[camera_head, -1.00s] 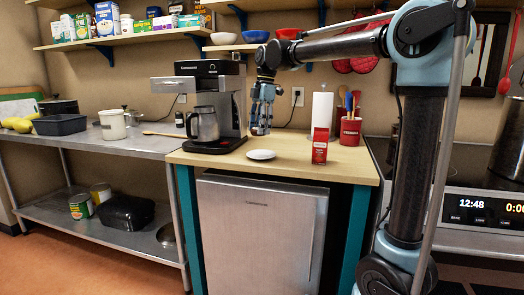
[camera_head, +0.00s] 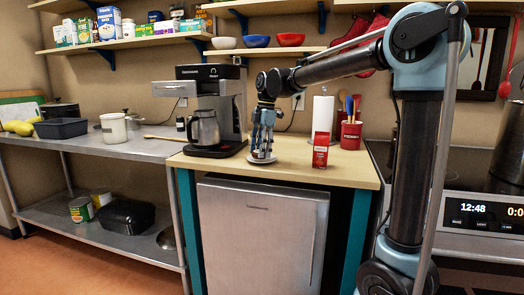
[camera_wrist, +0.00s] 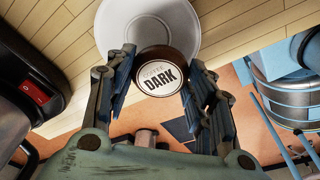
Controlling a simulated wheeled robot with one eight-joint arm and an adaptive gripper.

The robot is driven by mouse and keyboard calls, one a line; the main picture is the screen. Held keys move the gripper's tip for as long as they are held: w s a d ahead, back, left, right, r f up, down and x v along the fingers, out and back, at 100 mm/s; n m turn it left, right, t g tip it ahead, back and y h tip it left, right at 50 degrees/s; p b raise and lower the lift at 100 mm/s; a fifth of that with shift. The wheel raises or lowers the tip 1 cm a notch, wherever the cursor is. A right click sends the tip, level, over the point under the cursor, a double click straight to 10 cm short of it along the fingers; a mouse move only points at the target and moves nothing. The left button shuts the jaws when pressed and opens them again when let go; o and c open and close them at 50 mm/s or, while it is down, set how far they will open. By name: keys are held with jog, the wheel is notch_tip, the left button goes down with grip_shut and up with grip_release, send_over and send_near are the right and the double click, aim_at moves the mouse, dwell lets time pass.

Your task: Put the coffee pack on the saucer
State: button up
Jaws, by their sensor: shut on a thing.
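The coffee pack (camera_wrist: 161,76) is a small round brown pod with a white lid reading "DARK". In the wrist view it sits between the two fingers of my gripper (camera_wrist: 160,60), which is shut on it. The white saucer (camera_wrist: 118,24) shows just beyond the pack in that view, partly covered by it. In the head view my gripper (camera_head: 262,155) points down over the saucer (camera_head: 252,159) on the wooden counter. The fingers hide most of the saucer and the pack there. I cannot tell whether the pack touches the saucer.
A coffee maker (camera_head: 225,98) with a steel jug (camera_head: 204,128) stands close on the left. A red carton (camera_head: 320,150) stands to the right, with a paper towel roll (camera_head: 322,115) and a red utensil holder (camera_head: 351,134) behind it. The counter's front edge is close.

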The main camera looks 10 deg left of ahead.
jog(key=shift+f, duration=0.55)
jog(key=o, duration=0.9)
jog(key=shift+c, duration=0.2)
notch_tip(320, 180, up, 13)
jog(key=w+d, duration=0.1)
jog(key=shift+d, duration=0.15)
